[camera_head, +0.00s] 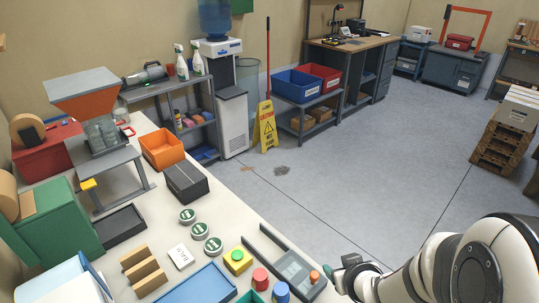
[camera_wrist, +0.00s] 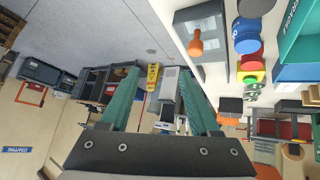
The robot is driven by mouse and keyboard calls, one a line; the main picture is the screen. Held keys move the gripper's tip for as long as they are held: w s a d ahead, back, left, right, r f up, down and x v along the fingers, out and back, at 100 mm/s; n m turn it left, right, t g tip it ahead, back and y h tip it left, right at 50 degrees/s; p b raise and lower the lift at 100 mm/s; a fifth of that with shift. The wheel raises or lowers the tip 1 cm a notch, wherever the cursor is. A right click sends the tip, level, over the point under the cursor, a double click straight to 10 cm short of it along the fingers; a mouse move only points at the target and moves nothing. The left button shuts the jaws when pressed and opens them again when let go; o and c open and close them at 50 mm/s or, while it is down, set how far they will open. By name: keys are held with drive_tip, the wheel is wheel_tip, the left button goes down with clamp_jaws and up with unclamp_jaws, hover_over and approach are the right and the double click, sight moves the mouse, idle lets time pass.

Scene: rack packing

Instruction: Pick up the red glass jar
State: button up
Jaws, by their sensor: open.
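The red jar (camera_head: 260,279) stands upright near the front of the pale table, between a yellow block with a green round top (camera_head: 238,258) and a blue-topped jar (camera_head: 280,292). In the wrist view the red jar (camera_wrist: 250,62) shows at the upper right, partly covered by a blue lid (camera_wrist: 247,36). My gripper (camera_head: 345,268) is at the lower right of the head view, right of the jar and apart from it. In the wrist view its two green fingers (camera_wrist: 160,95) are spread wide with nothing between them.
A blue tray (camera_head: 200,285), green-lidded round tins (camera_head: 199,231), wooden blocks (camera_head: 145,272) and a dark box (camera_head: 186,182) are nearby. Open floor lies beyond the table edge.

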sight(263, 278)
drive_tip(key=a+f+n+y, duration=0.2)
drive_tip(key=w+a+f, duration=0.1)
drive_tip(key=a, duration=0.1)
drive_tip(key=shift+a+f+n+t+y, duration=0.1)
drive_tip(key=shift+f+n+t+y, duration=0.2)
drive_tip(key=shift+n+y, duration=0.1)
drive_tip(key=s+a+f+n+y, duration=0.1)
drive_tip(key=a, duration=0.1)
drive_tip(key=s+a+n+y, duration=0.1)
drive_tip(key=a+y, duration=0.1)
drive_tip(key=a, duration=0.1)
drive_tip(key=s+a+f+n+y, duration=0.1)
drive_tip(key=a+y, duration=0.1)
drive_tip(key=shift+s+a+f, duration=0.1)
drive_tip(key=shift+a+f, duration=0.25)
drive_tip(key=shift+a, duration=0.05)
drive_tip(key=x, duration=0.7)
drive_tip(key=shift+a, duration=0.4)
clamp_jaws()
